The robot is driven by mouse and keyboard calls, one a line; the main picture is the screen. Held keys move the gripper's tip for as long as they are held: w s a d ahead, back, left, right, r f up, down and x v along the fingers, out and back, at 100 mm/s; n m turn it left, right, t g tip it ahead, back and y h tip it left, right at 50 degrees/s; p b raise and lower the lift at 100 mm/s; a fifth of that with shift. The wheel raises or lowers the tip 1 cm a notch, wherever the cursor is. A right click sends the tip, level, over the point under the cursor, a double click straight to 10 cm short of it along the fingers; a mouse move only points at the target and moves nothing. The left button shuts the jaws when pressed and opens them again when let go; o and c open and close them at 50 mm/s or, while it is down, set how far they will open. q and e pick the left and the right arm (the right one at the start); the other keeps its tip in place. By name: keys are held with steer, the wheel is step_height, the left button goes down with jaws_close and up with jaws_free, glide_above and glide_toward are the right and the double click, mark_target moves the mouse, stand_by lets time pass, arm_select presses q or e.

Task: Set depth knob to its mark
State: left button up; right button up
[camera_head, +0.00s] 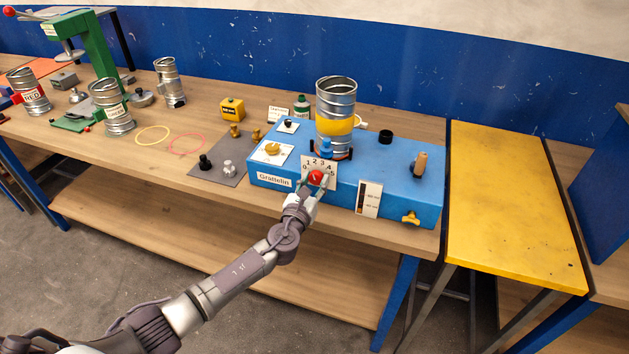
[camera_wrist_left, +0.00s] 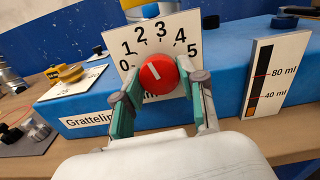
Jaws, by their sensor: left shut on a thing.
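The depth knob (camera_head: 316,177) is a red round knob on the front of the blue machine. In the left wrist view the red knob (camera_wrist_left: 158,74) sits below the arc of a white dial plate (camera_wrist_left: 187,21) numbered 0 to 5. My left gripper (camera_head: 315,184) is shut on the knob, with one finger at each side in the left wrist view (camera_wrist_left: 157,92). I cannot make out a separate target mark on the dial. My right gripper is not in view.
The blue machine (camera_head: 262,168) carries a metal can with a yellow band (camera_head: 336,123), a yellow knob (camera_head: 272,148), a ml gauge (camera_head: 368,198) and an orange-handled lever (camera_head: 420,165). A grey mat (camera_head: 215,174) with small knobs lies left. A yellow table (camera_head: 512,205) stands right.

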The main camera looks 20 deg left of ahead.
arm_select(q)
steer(key=shift+f, duration=0.15)
steer(key=o, duration=1.1)
steer(key=shift+o, duration=0.2)
steer(key=s, duration=1.2)
steer(key=shift+a, duration=0.2)
